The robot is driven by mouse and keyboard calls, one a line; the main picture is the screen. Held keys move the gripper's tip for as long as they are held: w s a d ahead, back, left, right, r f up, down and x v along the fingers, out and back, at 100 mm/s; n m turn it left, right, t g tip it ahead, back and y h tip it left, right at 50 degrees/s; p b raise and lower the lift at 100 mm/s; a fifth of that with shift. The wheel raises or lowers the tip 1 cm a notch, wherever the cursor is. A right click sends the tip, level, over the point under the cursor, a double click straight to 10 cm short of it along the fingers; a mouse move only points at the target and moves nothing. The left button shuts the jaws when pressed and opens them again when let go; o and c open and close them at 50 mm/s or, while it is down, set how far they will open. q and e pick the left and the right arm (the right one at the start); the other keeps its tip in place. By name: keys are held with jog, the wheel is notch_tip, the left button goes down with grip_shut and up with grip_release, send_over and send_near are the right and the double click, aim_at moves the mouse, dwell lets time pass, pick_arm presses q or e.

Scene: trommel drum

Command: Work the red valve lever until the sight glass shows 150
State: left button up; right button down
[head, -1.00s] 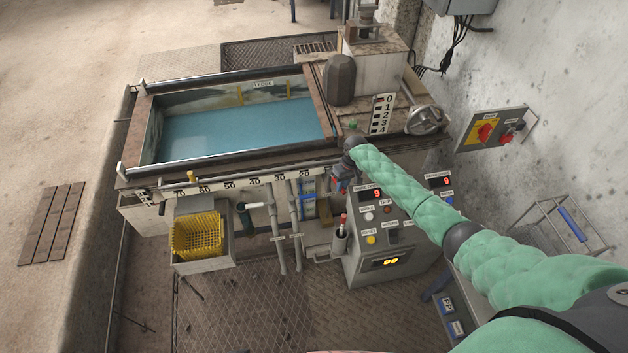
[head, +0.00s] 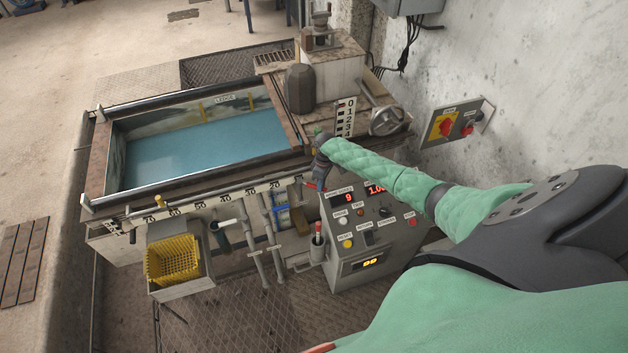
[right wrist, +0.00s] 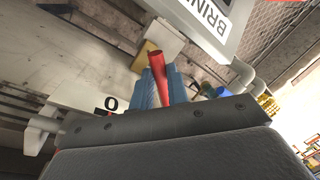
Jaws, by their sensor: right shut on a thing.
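The red valve lever (right wrist: 156,68) stands between the blue fingers of my right gripper (right wrist: 161,88) in the right wrist view, and the gripper is shut on it. In the head view my right gripper (head: 318,184) is at the tank's front edge, just above the console, and a bit of red lever (head: 311,186) shows beside its fingertips. I cannot make out the sight glass for sure. A white label (right wrist: 208,25) starting with "BRIN" is cut off in the right wrist view. My left gripper is out of view.
The console (head: 370,235) stands below my right forearm, with lit displays and buttons. The open tank (head: 200,150) of blue liquid is behind and left. A yellow basket (head: 172,260) and upright pipes (head: 268,250) are at the front. A handwheel (head: 387,121) is near the wall.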

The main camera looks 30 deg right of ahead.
jog(key=shift+d, duration=0.1)
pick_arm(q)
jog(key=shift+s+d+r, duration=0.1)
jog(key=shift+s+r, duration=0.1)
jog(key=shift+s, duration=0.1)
pick_arm(e)
jog(key=c, duration=1.4)
grip_release()
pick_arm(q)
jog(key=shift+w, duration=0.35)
pick_arm(e)
jog(key=shift+o, duration=0.2)
